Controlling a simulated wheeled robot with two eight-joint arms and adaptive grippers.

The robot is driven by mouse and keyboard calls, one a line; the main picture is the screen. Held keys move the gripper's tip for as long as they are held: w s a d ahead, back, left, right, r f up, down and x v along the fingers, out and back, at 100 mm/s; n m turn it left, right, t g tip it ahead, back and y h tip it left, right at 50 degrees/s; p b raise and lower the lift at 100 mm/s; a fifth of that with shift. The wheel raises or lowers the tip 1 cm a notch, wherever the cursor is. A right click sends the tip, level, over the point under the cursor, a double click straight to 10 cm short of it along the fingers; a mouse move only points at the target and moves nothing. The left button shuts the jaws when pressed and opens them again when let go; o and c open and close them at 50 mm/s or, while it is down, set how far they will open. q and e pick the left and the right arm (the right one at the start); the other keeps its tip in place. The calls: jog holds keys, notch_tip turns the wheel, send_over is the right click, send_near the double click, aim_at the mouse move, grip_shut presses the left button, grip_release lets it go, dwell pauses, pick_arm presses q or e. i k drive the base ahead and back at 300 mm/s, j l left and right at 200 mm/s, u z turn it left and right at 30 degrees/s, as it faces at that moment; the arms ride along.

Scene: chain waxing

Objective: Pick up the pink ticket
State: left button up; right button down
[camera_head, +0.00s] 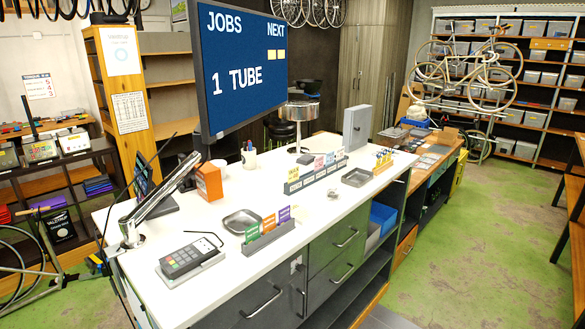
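A long grey rack (316,175) stands on the white counter (220,211) and holds a row of small coloured tickets. A pinkish ticket (319,162) stands upright in it, between a pale ticket on its left and a blue ticket (329,158) on its right. A yellow ticket (293,173) is at the rack's left end. The tickets are small, so the exact shade and print are hard to read. Neither of my grippers shows in the head view.
A nearer rack (268,241) holds green, orange and purple tickets. A card terminal (187,256), a metal tray (242,222), another tray (357,177), an orange box (208,181) and a pen cup (249,158) are on the counter. A large screen (240,70) rises behind. Green floor is open at right.

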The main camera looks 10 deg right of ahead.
aim_at(319, 162)
jog(key=i+l+u, duration=0.15)
jog(key=l+u, duration=0.3)
jog(key=l, duration=0.15)
jog(key=l+u, duration=0.95)
jog(key=l, duration=0.3)
jog(key=l+u, duration=0.4)
jog(key=k+l+u, duration=0.15)
jog(key=l+u, duration=0.3)
jog(key=l+z, duration=0.3)
jog(key=z, duration=0.65)
jog(key=i+z, duration=0.1)
jog(key=z, duration=0.35)
jog(key=i+z, duration=0.1)
jog(key=z, duration=0.9)
